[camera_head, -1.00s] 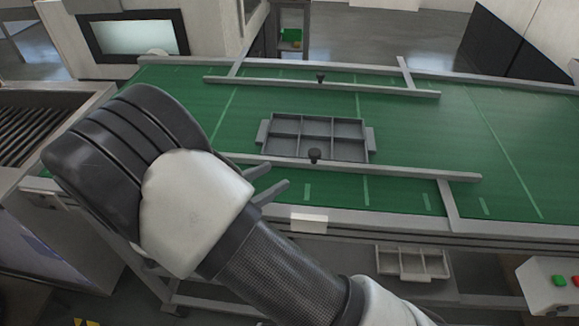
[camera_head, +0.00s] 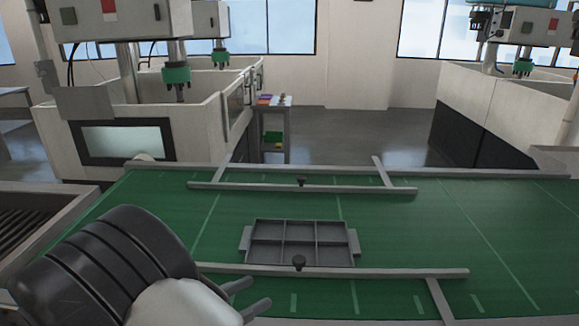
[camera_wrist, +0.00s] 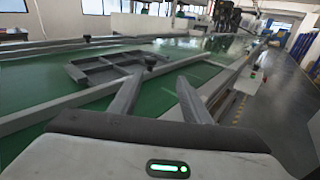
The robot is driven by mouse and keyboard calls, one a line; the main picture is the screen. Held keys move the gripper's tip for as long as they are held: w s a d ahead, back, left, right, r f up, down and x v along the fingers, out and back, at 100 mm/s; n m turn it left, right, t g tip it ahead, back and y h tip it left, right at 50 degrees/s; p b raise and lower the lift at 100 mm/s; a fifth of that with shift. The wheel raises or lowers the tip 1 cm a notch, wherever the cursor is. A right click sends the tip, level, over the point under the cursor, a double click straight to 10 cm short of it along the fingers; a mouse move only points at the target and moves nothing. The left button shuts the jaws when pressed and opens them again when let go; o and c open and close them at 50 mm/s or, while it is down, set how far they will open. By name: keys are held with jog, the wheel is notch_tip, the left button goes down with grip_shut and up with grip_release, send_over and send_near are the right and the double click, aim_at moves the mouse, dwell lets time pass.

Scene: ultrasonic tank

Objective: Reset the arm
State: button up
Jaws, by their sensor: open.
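My gripper (camera_head: 254,298) is at the lower left of the head view, its two grey fingers apart with nothing between them. It is near the conveyor's front rail, to the left of and nearer than the grey compartment tray. In the wrist view the open fingers (camera_wrist: 155,97) point out over the conveyor edge. The grey tray (camera_head: 301,241) lies flat on the green belt and looks empty. It also shows in the wrist view (camera_wrist: 105,66), partly behind the left finger.
The green conveyor belt (camera_head: 400,230) has a rear guide rail (camera_head: 340,189) and a front guide rail (camera_head: 400,273). A white machine (camera_head: 190,120) stands at the back left, with a small shelf (camera_head: 277,145) beside it. The belt right of the tray is clear.

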jog(key=s+d+r+m+g+y+p, duration=0.25)
jog(key=d+r+m+g, duration=0.35)
jog(key=d, duration=0.4)
jog(key=s+d+r+m+g+y+p, duration=0.1)
jog(key=d+r+m+g+y+p, duration=0.15)
jog(key=d+r+m+g, duration=0.5)
jog(key=s+d+r+m+t+y+p, duration=0.3)
jog(key=s+d+r+m+t+y, duration=0.3)
jog(key=r+m, duration=0.4)
jog(key=shift+s+d+r+m+t+y, duration=0.2)
jog(key=shift+s+d+m+t+y, duration=0.2)
jog(key=shift+d+m+t+y, duration=0.45)
